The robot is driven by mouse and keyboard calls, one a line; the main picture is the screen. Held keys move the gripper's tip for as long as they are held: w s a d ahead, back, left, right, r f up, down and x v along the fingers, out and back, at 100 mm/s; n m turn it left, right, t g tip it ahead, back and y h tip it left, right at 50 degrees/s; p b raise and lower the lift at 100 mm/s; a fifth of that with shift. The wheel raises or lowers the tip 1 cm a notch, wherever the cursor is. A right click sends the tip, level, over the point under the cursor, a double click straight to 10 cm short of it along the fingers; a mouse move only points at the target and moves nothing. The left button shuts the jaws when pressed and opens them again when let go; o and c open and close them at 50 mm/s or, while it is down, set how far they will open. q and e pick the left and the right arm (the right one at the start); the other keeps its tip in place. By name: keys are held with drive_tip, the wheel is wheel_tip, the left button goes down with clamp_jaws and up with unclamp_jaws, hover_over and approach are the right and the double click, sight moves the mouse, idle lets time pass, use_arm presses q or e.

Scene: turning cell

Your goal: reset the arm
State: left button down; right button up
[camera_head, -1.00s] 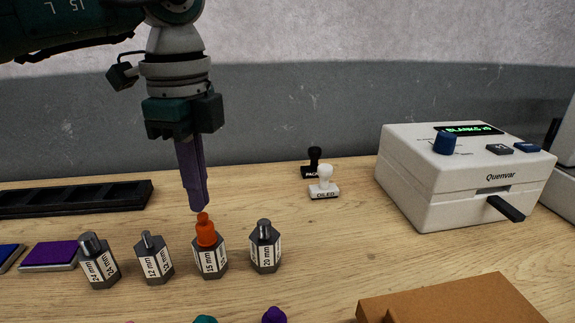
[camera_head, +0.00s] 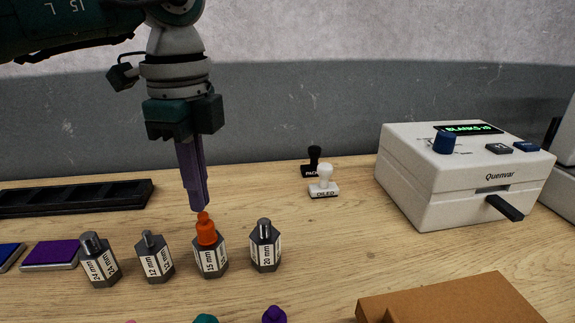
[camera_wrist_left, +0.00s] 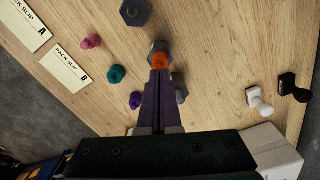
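My left gripper (camera_head: 197,208) hangs pointing down from the upper left, its purple fingers together with nothing seen between them. Its tips are just above and behind the orange piece (camera_head: 206,232), which sits on top of the dark hexagonal block marked 15 mm (camera_head: 211,263). I cannot tell whether the tips touch the orange piece. In the left wrist view the fingers (camera_wrist_left: 158,75) lie side by side and end at the orange piece (camera_wrist_left: 159,61). My right gripper is in neither view.
Hexagonal blocks marked 24 mm (camera_head: 99,264), 12 mm (camera_head: 154,262) and 20 mm (camera_head: 265,250) stand alongside. A black tray (camera_head: 75,198), purple pad (camera_head: 50,254), white stamp (camera_head: 324,188), black stamp (camera_head: 314,160), white Quenvar machine (camera_head: 440,190) and brown box (camera_head: 450,300) surround open wood.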

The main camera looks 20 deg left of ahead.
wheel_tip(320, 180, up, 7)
drive_tip(key=p, duration=0.6)
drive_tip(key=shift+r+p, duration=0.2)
drive_tip(key=shift+p, duration=0.2)
